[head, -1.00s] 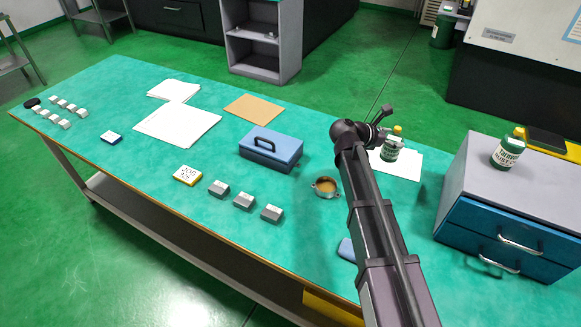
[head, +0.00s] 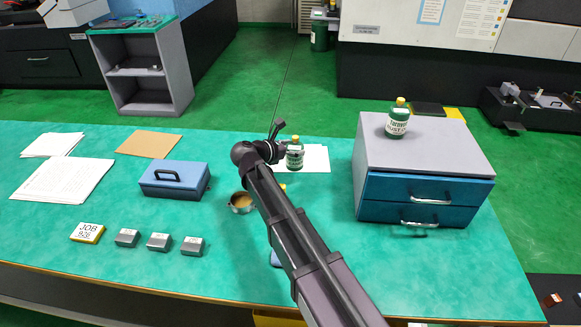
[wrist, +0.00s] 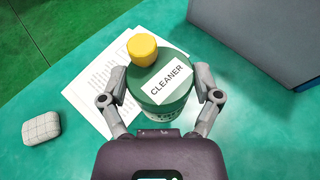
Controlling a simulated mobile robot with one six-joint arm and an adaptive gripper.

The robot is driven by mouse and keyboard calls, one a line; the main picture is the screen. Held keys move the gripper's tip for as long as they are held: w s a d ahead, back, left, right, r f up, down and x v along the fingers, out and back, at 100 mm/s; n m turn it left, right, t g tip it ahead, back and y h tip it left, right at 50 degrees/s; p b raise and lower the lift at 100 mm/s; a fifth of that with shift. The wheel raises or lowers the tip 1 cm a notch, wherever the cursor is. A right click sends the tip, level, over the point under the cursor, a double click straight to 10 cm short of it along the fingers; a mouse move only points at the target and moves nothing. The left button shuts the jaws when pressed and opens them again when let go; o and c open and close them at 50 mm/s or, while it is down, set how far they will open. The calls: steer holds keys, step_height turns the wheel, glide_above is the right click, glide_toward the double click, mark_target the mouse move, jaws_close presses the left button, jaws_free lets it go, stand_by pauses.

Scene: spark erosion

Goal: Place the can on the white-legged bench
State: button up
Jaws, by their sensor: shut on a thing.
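The green can (head: 295,155) with a yellow cap stands upright over white paper on the turquoise bench (head: 330,260). In the wrist view the can (wrist: 160,77) carries a label reading CLEANER on its top. My gripper (wrist: 161,85) has one finger on each side of it and is shut on it. In the head view the gripper (head: 283,150) is small and partly hidden by my wrist. I cannot tell whether the can touches the paper or hangs just above it. No white legs show clearly in the current views.
A grey unit with blue drawers (head: 425,165) stands close to the right, with another green can (head: 397,120) on top. A blue box (head: 174,180), a round pot (head: 242,202), and grey blocks (head: 158,242) lie left of my arm. The bench's front right is clear.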

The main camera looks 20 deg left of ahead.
mark_target(288, 162)
steer(key=shift+f+b, duration=0.6)
steer(key=shift+f, duration=0.35)
steer(key=shift+f+b, duration=1.85)
steer(key=shift+f, duration=0.1)
steer(key=o, duration=1.1)
